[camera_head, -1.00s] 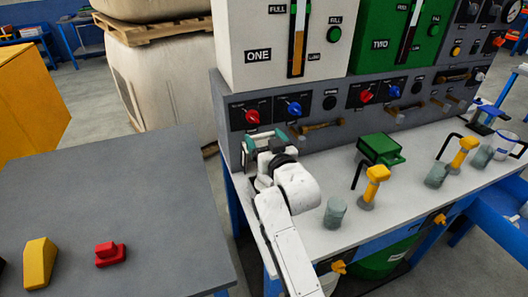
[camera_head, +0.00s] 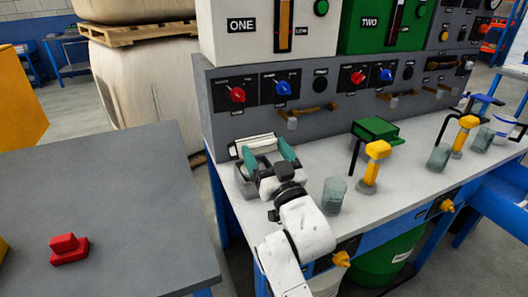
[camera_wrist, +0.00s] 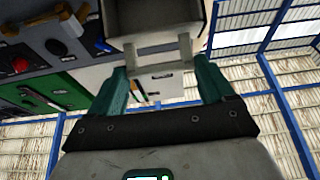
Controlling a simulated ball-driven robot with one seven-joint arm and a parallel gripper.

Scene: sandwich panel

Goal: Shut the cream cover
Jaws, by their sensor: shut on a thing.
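The cream cover (camera_head: 253,142) is at the left end of the bench, below the panel marked ONE. It is a pale lid over a small grey box and is partly hidden by my gripper. My gripper (camera_head: 264,159) has teal fingers on either side of it and is shut on the cover. In the wrist view my fingers (camera_wrist: 162,88) flank a pale handle frame (camera_wrist: 160,47), with a grey, tray-like part (camera_wrist: 158,18) beyond it. The lid's exact angle is hard to tell.
A green box (camera_head: 376,130) stands farther right on the bench. A grey-green cylinder (camera_head: 334,195) and a yellow-topped lever (camera_head: 377,152) stand right of my arm. The grey panel (camera_head: 225,120) rises behind. A grey table (camera_head: 110,190) with a red block (camera_head: 68,250) is at left.

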